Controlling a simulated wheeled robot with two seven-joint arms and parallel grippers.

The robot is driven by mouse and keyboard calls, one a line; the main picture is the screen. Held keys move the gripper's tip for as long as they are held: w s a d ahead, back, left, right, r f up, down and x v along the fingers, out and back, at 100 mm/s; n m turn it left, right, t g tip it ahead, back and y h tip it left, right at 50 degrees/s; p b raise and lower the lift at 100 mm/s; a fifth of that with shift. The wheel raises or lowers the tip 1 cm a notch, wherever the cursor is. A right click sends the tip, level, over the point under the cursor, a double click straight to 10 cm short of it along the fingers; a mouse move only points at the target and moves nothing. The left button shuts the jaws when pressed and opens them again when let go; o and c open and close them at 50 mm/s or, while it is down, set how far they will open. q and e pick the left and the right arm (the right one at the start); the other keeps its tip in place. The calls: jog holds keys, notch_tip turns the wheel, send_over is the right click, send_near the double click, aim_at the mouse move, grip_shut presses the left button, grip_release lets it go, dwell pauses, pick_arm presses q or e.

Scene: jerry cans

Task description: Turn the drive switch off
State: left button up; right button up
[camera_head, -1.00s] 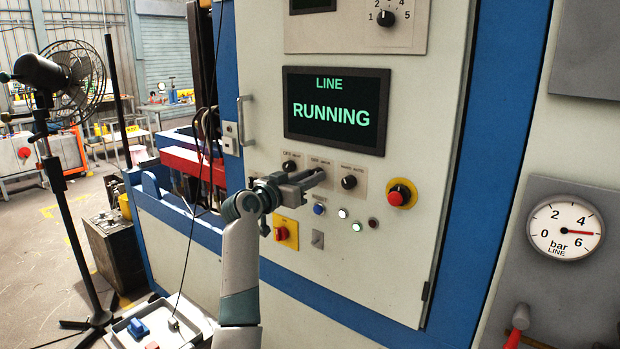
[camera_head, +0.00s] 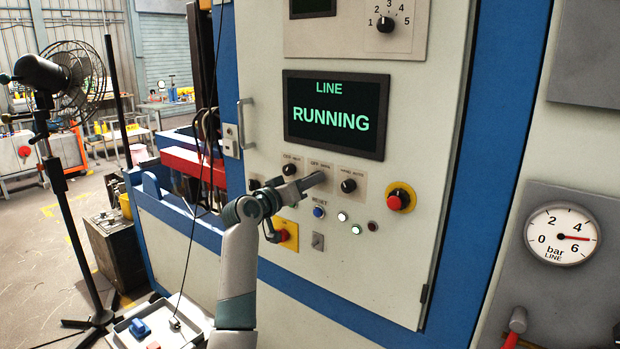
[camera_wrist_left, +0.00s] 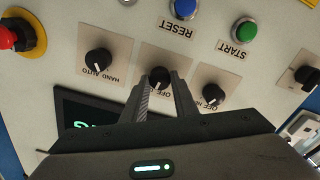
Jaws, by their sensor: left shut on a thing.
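In the head view, three black selector knobs sit in a row under the screen, and my left gripper (camera_head: 318,179) reaches the middle one, hiding it. In the left wrist view, which shows the panel upside down, the middle black knob (camera_wrist_left: 160,77) sits between my two fingertips, on a plate reading OFF with the rest partly covered. My left gripper is shut on this knob. The display screen (camera_head: 335,114) reads LINE RUNNING. My right gripper is not in view.
The HAND AUTO knob (camera_head: 348,185) and another OFF knob (camera_head: 289,168) flank the held one closely. A red mushroom button (camera_head: 398,199), a blue RESET button (camera_head: 319,212) and small lamps (camera_head: 342,216) are near. A pressure gauge (camera_head: 562,234) is at the right.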

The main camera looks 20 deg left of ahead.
pick_arm(q)
jog(key=shift+n+p, duration=2.2)
jog(key=shift+n, duration=1.5)
jog(key=o, duration=1.1)
jog(key=shift+c, duration=0.2)
jog(key=shift+s, duration=0.1)
jog(key=b+v, duration=0.6)
jog(key=v, duration=1.1)
